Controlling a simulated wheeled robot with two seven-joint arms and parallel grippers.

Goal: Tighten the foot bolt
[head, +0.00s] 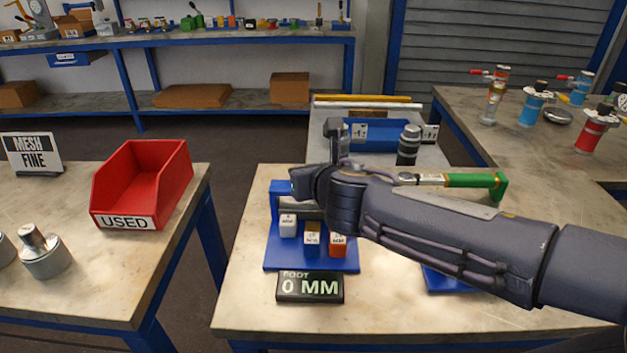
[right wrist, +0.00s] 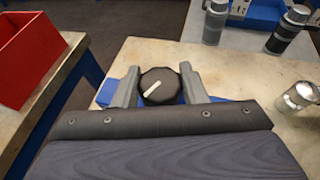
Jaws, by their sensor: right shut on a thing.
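My right gripper (right wrist: 158,90) is shut on a dark round knob (right wrist: 155,78) with a white mark across its top, seen from above in the right wrist view. One finger is on each side of it. I cannot tell whether this knob is the foot bolt. White, yellow and orange blocks (head: 338,245) sit on the stand's front. My left gripper is not in view.
A green-handled tool (head: 472,180) shows just behind my right forearm. Dark-banded cylinders (head: 408,147) and a blue rack stand at the back. A red bin marked "USED" (head: 142,180) is on the left table, across a gap. The bench's front left is clear.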

